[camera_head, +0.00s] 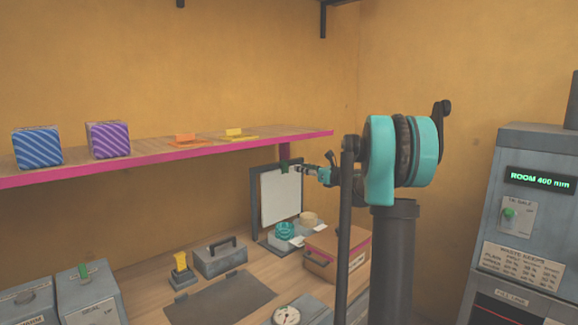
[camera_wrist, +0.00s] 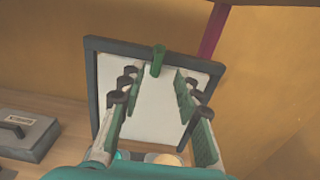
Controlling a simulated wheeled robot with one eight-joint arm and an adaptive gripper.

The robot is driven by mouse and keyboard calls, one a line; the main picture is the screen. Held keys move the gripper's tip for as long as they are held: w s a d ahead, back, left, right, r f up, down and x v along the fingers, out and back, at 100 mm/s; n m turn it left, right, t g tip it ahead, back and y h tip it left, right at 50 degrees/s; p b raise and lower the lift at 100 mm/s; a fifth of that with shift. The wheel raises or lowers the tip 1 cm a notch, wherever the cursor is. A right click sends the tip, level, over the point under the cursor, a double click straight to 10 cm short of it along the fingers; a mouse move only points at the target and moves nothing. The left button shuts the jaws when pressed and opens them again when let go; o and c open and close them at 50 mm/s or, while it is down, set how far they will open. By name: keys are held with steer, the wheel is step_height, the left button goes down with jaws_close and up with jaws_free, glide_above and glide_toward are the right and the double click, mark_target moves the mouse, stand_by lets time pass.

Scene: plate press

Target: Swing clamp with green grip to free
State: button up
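A dark upright frame holds a white plate (camera_head: 281,203) on the table at the back. The frame (camera_wrist: 91,80) and its white plate (camera_wrist: 150,108) also fill the middle of the wrist view. The clamp's green grip (camera_wrist: 158,58) sits at the top edge of the frame, over the plate's upper edge. My gripper (camera_wrist: 156,80) is open, with a finger on each side of the picture. The green grip appears between and just beyond the fingertips, with no clear contact. In the head view my gripper (camera_head: 300,167) is at the frame's top, partly hiding the grip (camera_head: 284,164).
A pink-edged shelf (camera_head: 230,145) runs above the table, close to the frame's top. A teal ring (camera_head: 284,230), a tan round piece (camera_head: 308,218) and a cardboard box (camera_head: 330,262) stand near the frame. A grey handled box (camera_head: 219,259) stands left. A grey machine (camera_head: 530,200) stands right.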

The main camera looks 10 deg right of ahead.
mark_target(288, 164)
steer(key=x, duration=0.9)
steer(key=shift+s, duration=0.1)
jaws_close()
